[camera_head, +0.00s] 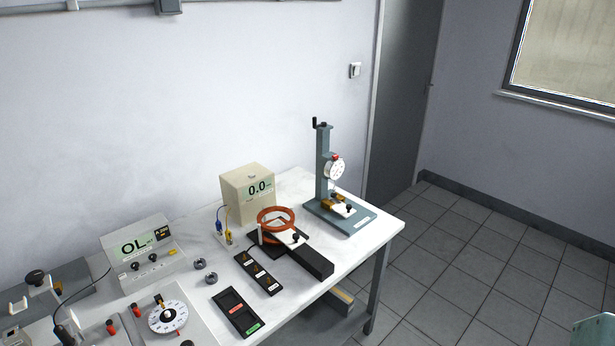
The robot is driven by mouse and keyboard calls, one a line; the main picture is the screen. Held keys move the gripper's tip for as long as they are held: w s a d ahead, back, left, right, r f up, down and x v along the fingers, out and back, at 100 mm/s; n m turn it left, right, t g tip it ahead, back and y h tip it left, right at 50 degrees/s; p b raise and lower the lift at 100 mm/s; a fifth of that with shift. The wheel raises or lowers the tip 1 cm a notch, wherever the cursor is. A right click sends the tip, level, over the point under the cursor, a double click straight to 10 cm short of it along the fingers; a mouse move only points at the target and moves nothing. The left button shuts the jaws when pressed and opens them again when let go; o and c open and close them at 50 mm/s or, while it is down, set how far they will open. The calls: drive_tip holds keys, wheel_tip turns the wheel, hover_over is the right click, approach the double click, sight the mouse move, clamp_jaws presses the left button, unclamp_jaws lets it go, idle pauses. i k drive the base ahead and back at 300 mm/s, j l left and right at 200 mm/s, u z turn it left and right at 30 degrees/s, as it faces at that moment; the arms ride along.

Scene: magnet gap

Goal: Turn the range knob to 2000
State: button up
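A grey meter (150,262) stands at the back left of the bench. Its green display (136,246) reads OL. A small dark range label (161,235) beside the display appears to read 200. Two small dark knobs, one at the left (135,267) and one in the middle (153,258), sit on its front with a yellow part (172,251) to their right. I cannot tell which is the range knob or read its markings.
A white round dial (168,317) sits in front of the meter. Two dark rings (200,264), a black tray (238,311), a black strip (258,273), an orange coil (276,219), a beige box reading 0.0 (237,198) and a gauge stand (324,170) occupy the bench (385,231).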

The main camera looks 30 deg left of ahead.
sight(135, 265)
drive_tip(key=u, duration=2.4)
